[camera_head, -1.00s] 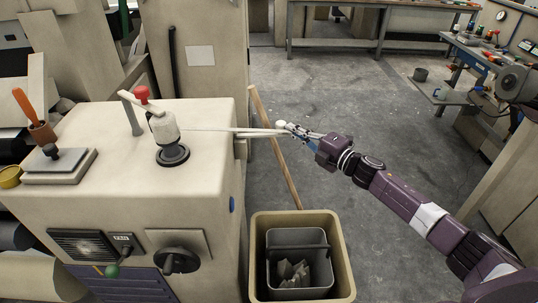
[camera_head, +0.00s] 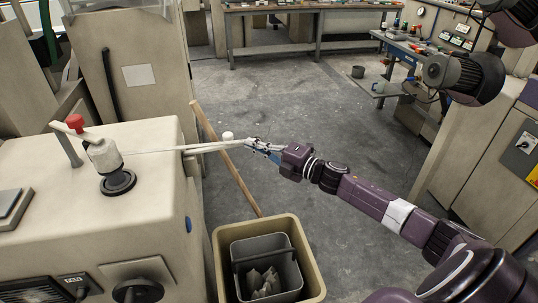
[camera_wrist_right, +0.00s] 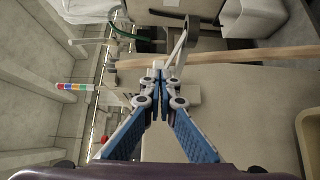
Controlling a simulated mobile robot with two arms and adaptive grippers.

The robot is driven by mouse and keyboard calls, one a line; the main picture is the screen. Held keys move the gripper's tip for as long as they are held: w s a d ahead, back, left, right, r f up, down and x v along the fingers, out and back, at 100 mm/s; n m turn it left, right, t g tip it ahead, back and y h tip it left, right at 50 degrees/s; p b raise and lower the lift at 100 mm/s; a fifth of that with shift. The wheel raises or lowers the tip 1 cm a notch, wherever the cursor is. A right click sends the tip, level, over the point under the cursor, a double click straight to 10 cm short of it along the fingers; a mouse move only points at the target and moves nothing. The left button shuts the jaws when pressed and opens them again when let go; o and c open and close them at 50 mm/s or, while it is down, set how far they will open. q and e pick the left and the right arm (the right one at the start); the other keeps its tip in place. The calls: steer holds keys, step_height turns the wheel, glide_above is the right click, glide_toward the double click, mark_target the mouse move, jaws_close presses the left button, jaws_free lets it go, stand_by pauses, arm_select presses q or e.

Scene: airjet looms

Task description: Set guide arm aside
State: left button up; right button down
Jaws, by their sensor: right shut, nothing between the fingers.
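A pale guide arm (camera_head: 208,148) sticks out to the right from the side of the cream machine, with a white knob (camera_head: 228,136) near its outer end. My right gripper (camera_head: 249,143) is at that outer end; whether it touches is hard to tell. In the right wrist view its blue-sided fingers (camera_wrist_right: 160,70) are shut with nothing between them. A pale bar (camera_wrist_right: 181,45) shows just beyond the fingertips there. My left gripper is not in view.
A cream bin (camera_head: 221,243) with a grey bucket inside stands below my right forearm. A wooden pole (camera_head: 238,184) leans behind the gripper. The floor beyond is mostly clear.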

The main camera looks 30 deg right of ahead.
steer(key=v, duration=0.7)
steer(key=shift+s, duration=0.25)
steer(key=shift+d, duration=0.1)
